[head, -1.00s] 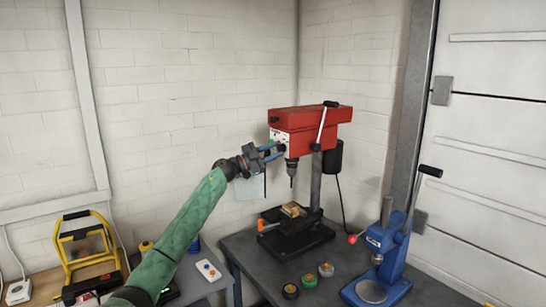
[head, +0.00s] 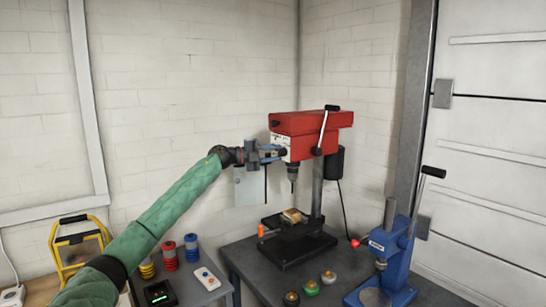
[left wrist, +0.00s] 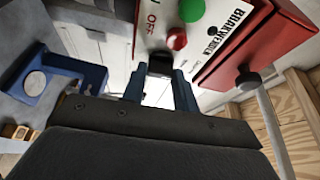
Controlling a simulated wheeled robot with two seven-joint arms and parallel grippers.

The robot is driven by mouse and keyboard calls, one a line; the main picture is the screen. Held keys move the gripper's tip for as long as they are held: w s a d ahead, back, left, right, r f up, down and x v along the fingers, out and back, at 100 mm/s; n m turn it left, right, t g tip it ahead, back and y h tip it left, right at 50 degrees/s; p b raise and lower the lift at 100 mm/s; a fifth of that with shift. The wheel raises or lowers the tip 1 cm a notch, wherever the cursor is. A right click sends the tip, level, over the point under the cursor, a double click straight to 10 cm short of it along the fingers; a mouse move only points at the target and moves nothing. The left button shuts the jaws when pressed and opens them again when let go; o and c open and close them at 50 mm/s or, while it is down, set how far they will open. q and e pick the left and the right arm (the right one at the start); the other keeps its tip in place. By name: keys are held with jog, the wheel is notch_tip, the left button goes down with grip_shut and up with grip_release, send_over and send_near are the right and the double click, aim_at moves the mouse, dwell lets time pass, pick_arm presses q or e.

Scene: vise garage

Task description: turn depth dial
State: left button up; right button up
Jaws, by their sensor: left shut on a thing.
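The red drill press (head: 305,124) stands on the dark table, with a white front panel carrying a green and a red button in the left wrist view. The depth dial (left wrist: 160,64) is a small dark knob low on that panel. My left gripper (head: 280,153) is at the panel, its blue fingers on either side of the dial and shut on it. In the head view the gripper mostly hides the dial. My right gripper is not in view.
The drill chuck (head: 292,171) hangs beside and below the gripper. The feed lever (head: 322,131) is on the press's right side. A blue hand press (head: 397,250) stands at right. Several coloured knobs (head: 311,287) sit on the table front. A white switch box (head: 207,278) lies left.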

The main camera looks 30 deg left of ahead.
pick_arm(q)
jog(key=shift+d+f+m, duration=0.1)
jog(key=shift+f+m, duration=0.05)
jog(key=shift+m, duration=0.15)
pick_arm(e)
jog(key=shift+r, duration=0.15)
pick_arm(q)
jog(key=o, duration=1)
jog(key=shift+b+v, duration=1.8)
jog(key=shift+v, duration=2.15)
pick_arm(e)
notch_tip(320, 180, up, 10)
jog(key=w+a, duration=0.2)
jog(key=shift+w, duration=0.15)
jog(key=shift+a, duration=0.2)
